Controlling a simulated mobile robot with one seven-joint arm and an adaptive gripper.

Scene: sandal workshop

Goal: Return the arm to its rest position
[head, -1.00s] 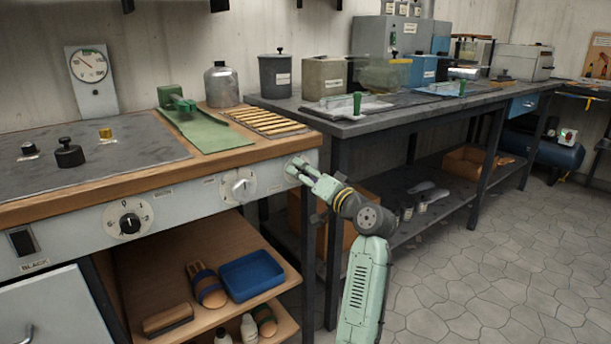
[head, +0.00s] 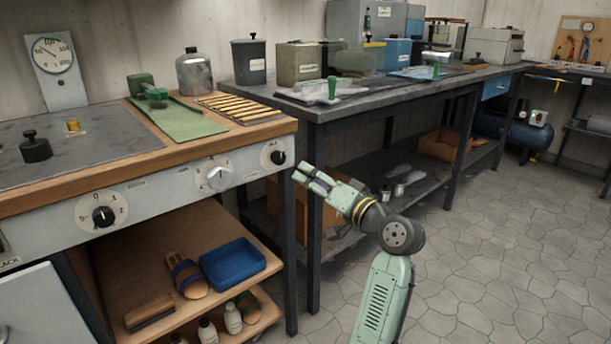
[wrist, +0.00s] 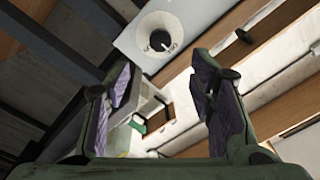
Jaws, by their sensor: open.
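My gripper (head: 303,174) is at the end of my pale green arm, in front of the right end of the workbench's control panel. It is open, with nothing between its fingers. In the wrist view both fingers (wrist: 163,85) stand apart with their dark ribbed pads showing. Beyond them is a black knob on a round white dial (wrist: 157,38), apart from the fingers. In the head view, a black knob (head: 278,154) sits at the panel's right end, just left of and above the fingertips.
A wood-edged bench (head: 150,162) with dials is at left, its open shelf below holding a blue tray (head: 232,264) and sandals. A long dark table (head: 330,112) with tubs and machines runs behind my arm. The tiled floor (head: 500,255) at right is clear.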

